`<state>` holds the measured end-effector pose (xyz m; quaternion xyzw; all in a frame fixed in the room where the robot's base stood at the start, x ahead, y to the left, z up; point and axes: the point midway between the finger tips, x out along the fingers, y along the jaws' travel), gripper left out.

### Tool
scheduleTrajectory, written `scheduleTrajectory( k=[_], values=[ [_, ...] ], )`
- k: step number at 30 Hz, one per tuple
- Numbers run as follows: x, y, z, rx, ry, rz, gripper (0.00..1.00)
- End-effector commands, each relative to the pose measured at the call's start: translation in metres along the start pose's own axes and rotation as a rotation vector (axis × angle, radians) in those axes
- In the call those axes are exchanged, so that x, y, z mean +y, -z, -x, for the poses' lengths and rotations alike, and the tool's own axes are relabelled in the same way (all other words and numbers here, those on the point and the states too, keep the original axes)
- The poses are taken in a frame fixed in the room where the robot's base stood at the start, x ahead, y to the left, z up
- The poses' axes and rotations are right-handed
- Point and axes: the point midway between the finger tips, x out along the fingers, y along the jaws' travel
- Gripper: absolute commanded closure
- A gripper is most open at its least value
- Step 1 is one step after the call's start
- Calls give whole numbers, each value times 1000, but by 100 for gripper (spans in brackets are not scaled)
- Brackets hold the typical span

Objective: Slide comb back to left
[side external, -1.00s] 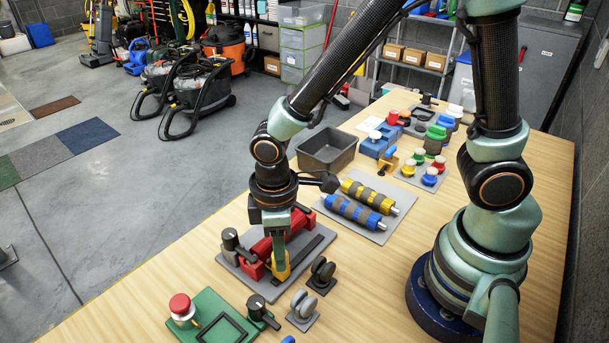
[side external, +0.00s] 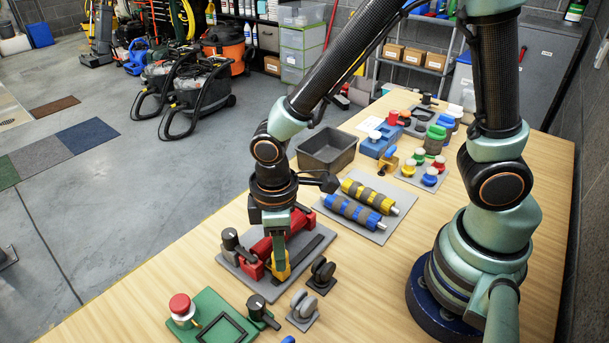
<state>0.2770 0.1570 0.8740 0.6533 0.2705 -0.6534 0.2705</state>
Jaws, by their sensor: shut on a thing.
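A grey base plate (side external: 228,262) near the front of the table carries a red roller fixture (side external: 302,219), with a dark rail (side external: 312,244) along its right side. A small yellow piece (side external: 281,271), which looks like the comb's grip, stands at the front end of the fixture, beside the red end block. My gripper (side external: 279,258) points straight down and is shut on this yellow piece. The comb's teeth and the contact between fingers and piece are too small or hidden to make out. My wrist covers part of the red roller.
A black knob (side external: 230,238) stands on the plate's left. Blue and yellow rollers (side external: 352,210) and a dark bin (side external: 327,150) are behind.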

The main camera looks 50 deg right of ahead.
Motion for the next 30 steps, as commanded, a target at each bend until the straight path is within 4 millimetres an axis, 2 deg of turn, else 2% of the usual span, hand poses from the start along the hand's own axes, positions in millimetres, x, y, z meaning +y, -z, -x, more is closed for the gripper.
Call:
scheduleTrajectory(
  k=[17,20,30],
  values=[
    [2,-2,1,0,0,-1,100],
    [12,-11,1,0,0,-5,100],
    [65,-62,1,3,-2,-8,100]
  ],
)
